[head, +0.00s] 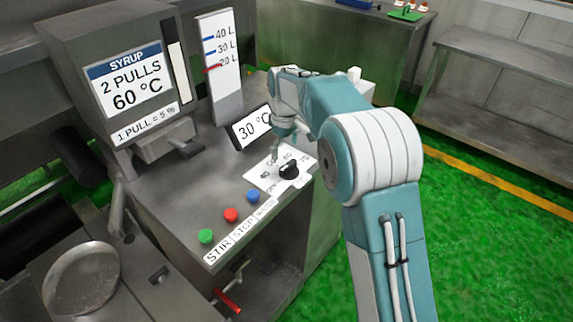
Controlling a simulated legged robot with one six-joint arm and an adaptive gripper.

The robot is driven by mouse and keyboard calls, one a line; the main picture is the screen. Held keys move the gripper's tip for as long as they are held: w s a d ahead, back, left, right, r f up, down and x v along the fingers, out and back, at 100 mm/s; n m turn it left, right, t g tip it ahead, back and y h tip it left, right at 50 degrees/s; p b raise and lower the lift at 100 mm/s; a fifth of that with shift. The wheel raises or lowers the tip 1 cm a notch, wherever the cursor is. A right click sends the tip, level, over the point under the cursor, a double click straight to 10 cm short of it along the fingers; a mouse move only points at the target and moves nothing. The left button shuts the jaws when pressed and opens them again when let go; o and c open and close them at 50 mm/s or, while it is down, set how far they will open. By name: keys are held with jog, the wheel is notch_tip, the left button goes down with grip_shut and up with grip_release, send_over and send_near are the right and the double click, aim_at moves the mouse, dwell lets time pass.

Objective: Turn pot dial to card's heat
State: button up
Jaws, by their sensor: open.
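The card (128,85) on the left panel reads SYRUP, 2 PULLS, 60 °C, with "1 PULL = 5 %" below it. The black pot dial (289,170) sits on a white scale plate (264,181) on the console top; its pointer is too small to read. A small display (252,127) behind it reads 30 °C. My gripper (277,155) is open and points down just behind and left of the dial, over the plate. Whether it touches the dial cannot be told.
Green (206,236), red (231,215) and blue (253,196) buttons line the console's front edge, with STIR and STOP labels. A lever (187,148) sits under the card. A level gauge (219,65) stands behind. A round pan (80,281) is at lower left. Green floor is clear at right.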

aim_at(288, 164)
jog(key=f, duration=0.1)
jog(key=d+f, duration=0.1)
jog(key=f, duration=0.3)
jog(key=shift+d+f, duration=0.25)
jog(key=shift+a+f, duration=0.15)
jog(key=shift+f, duration=0.3)
jog(key=shift+a, duration=0.3)
jog(key=shift+d, duration=0.2)
jog(key=c, duration=0.8)
